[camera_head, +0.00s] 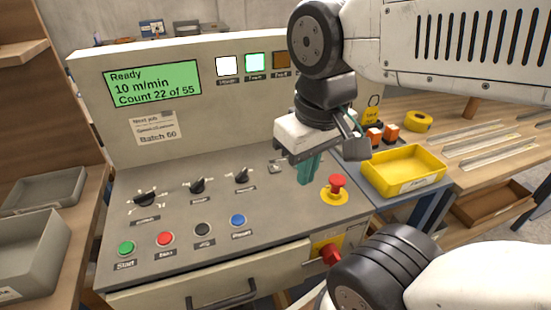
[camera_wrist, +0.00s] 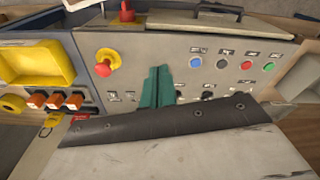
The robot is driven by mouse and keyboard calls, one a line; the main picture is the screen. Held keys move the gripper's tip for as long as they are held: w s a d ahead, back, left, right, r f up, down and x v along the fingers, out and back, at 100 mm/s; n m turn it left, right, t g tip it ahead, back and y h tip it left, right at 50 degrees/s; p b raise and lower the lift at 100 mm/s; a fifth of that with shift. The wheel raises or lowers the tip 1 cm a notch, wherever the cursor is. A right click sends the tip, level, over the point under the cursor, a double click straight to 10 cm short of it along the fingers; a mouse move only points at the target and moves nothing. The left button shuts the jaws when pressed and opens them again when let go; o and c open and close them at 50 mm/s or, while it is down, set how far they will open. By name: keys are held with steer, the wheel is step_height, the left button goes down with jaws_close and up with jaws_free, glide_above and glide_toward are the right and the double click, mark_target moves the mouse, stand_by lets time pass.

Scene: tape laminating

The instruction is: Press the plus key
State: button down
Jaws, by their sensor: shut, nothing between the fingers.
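The grey control panel (camera_head: 190,225) has a green display (camera_head: 152,85) reading "Ready", "10 m/min" and "Count 22 of 55". A card (camera_head: 155,127) below it reads "Next job" and "Batch 60"; its middle line is too small to read surely. My gripper (camera_head: 305,180) has teal fingers, shut and empty, pointing down over the panel left of the red stop button. The wrist view shows the gripper (camera_wrist: 155,72) over the panel too. I cannot make out a plus sign on any key. A small control (camera_head: 277,167) shows just left of the fingers; my gripper hides part of the panel.
A red mushroom button (camera_head: 337,184) on a yellow base stands close right of the fingers. Three black knobs and a row of coloured buttons (camera_head: 165,239) lie to the left. A yellow bin (camera_head: 403,170) stands at right. A drawer handle (camera_head: 222,297) projects at the front.

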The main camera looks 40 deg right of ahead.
steer(key=w+d+f+m, duration=0.1)
steer(key=w+d, duration=0.6)
steer(key=w, duration=0.3)
steer(key=w+d+f+m+g, duration=0.1)
steer(key=w+d+m, duration=0.1)
steer(key=w+d, duration=0.6)
steer(key=shift+w, duration=1)
step_height(320, 180, down, 14)
steer(key=shift+r, duration=0.1)
